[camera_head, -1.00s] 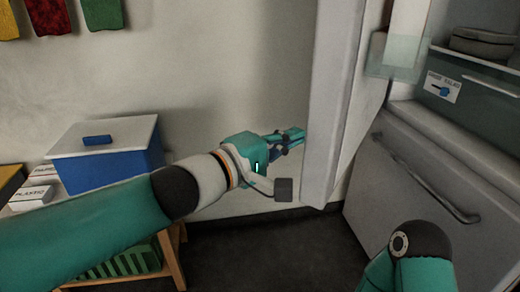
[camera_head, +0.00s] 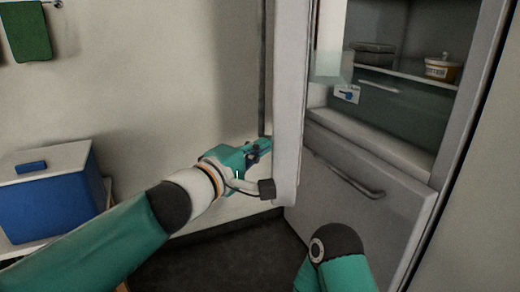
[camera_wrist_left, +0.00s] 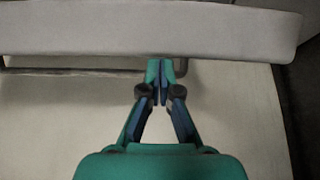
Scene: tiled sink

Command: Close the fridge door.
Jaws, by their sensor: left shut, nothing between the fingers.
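The fridge door (camera_head: 289,100) stands open, seen nearly edge-on in the head view, with the fridge interior (camera_head: 405,110) exposed to its right. My left gripper (camera_head: 265,146) is shut and empty at the outer side of the door, near its lower end. In the left wrist view the door (camera_wrist_left: 150,30) spans the top, and the closed fingertips (camera_wrist_left: 160,66) are at its edge, beside a long bar handle (camera_wrist_left: 80,72). I cannot tell whether they touch. Part of my right arm shows at the bottom of the head view; its gripper is out of view.
A lower drawer (camera_head: 350,210) with a curved handle is shut below the fridge compartment. A tub (camera_head: 442,68) stands on a shelf inside. A blue box with a white lid (camera_head: 50,200) stands at left. Dark floor (camera_head: 220,262) is clear between.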

